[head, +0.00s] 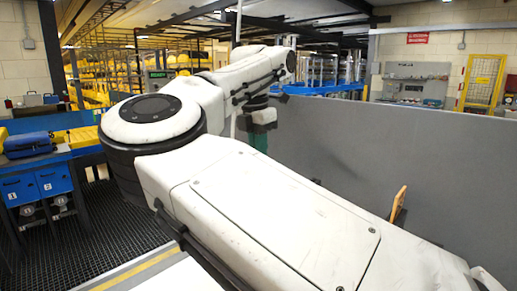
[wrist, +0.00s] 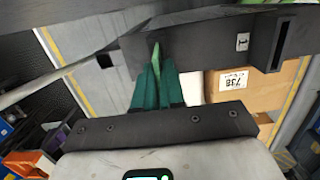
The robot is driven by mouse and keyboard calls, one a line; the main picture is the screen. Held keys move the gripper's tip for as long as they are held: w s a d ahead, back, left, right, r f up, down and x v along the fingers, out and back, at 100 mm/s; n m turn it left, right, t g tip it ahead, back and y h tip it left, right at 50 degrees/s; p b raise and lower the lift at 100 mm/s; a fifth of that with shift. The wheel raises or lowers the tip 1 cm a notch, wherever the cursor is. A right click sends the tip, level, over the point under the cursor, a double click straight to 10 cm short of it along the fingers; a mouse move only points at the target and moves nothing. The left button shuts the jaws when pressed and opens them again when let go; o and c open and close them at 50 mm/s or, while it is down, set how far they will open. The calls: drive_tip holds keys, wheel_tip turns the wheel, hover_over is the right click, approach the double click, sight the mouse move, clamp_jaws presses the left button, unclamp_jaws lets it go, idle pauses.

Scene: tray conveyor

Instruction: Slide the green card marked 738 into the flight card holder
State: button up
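In the wrist view my gripper (wrist: 157,70) has dark green fingers drawn together. A thin, brighter green piece (wrist: 156,54) stands up between their tips, seen almost edge-on. It looks like the green card, and no number can be read on it. A dark grey panel with a narrow upright slot, seemingly the flight card holder (wrist: 262,42), is at the upper right, apart from the fingers. It bears a small white tag. In the head view my arm hides most of the gripper; a green finger part (head: 258,142) shows below the wrist.
A brown box (wrist: 265,98) with a white label reading 738 lies below the slotted panel. A grey partition (head: 350,135) stands to the right in the head view. A blue bench with a blue case (head: 28,144) is at left. Orange and blue bins (wrist: 28,163) lie lower left.

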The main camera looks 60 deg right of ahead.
drive_tip(key=o, duration=0.5)
drive_tip(key=shift+o, duration=0.2)
drive_tip(key=shift+r, duration=0.15)
wheel_tip(320, 180, up, 10)
drive_tip(key=a, duration=0.1)
drive_tip(key=shift+w+a+r+b, duration=0.15)
drive_tip(key=shift+w+r+b, duration=0.1)
drive_tip(key=shift+b, duration=0.15)
idle(0.4)
